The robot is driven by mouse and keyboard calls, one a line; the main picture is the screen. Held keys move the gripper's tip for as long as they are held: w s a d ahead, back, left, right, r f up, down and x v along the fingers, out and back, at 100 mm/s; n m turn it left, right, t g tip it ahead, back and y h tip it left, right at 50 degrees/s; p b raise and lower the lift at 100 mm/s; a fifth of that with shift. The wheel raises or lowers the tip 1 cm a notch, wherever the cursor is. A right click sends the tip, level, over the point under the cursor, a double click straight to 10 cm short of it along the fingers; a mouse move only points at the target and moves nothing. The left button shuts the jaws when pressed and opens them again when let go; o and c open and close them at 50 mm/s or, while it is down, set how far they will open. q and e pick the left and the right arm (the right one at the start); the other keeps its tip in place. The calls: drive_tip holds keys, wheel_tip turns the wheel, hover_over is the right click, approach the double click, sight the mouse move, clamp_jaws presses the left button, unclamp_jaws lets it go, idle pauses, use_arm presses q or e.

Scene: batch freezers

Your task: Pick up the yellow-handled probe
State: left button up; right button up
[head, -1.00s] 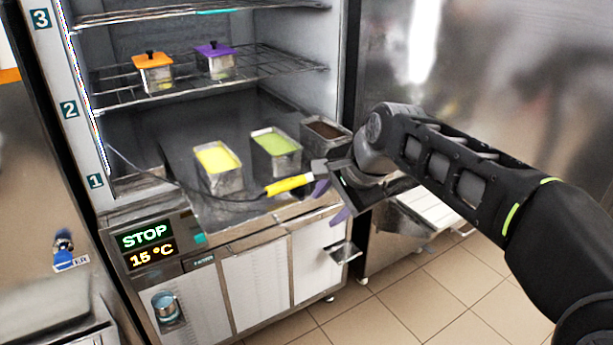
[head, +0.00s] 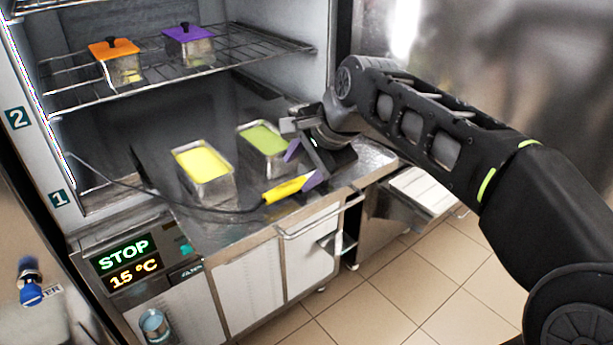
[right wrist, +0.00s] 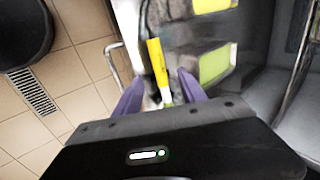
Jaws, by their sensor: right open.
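The probe's yellow handle (head: 284,191) lies at the front of the steel counter, with a dark cable running left from it. My right gripper (head: 303,165) is open, its purple fingers close to the right end of the handle. In the right wrist view the handle (right wrist: 158,66) runs lengthwise toward the gap between the open fingers (right wrist: 158,85), its near end between them. I cannot tell whether a finger touches it. My left gripper is not in view.
A tub with yellow contents (head: 203,165) and a tub with green contents (head: 262,140) stand behind the handle. An orange-lidded box (head: 118,62) and a purple-lidded box (head: 189,42) sit on the wire shelf (head: 250,48). A front rail (head: 320,218) runs below the counter edge.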

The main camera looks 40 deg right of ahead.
sight(288, 187)
drive_tip(key=shift+x, duration=1.35)
drive_tip(key=x, duration=0.5)
drive_tip(key=shift+f, duration=0.15)
clamp_jaws()
idle(0.4)
